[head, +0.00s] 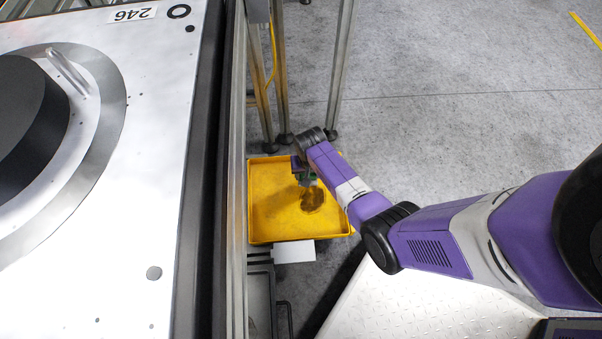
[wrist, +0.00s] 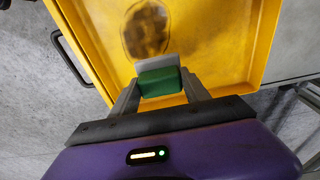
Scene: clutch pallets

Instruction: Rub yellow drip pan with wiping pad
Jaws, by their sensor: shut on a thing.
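The yellow drip pan (head: 270,218) lies low beside the machine, near the floor, in the head view. A dark brown stain (head: 312,199) marks its bottom, right of the middle. In the wrist view the pan (wrist: 215,50) fills the upper middle, and the stain (wrist: 146,30) lies just beyond the pad. My gripper (head: 307,180) is over the pan. It is shut on the wiping pad, a green block (wrist: 160,82) with a pale grey lower part, held between both fingers. I cannot tell whether the pad touches the pan bottom.
A large machine (head: 150,200) with a pale top stands close on the left. Metal legs (head: 341,70) rise behind the pan. A white piece (head: 294,251) and a dark handled thing (head: 262,295) are in front of it. The grey floor (head: 450,100) is open at right.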

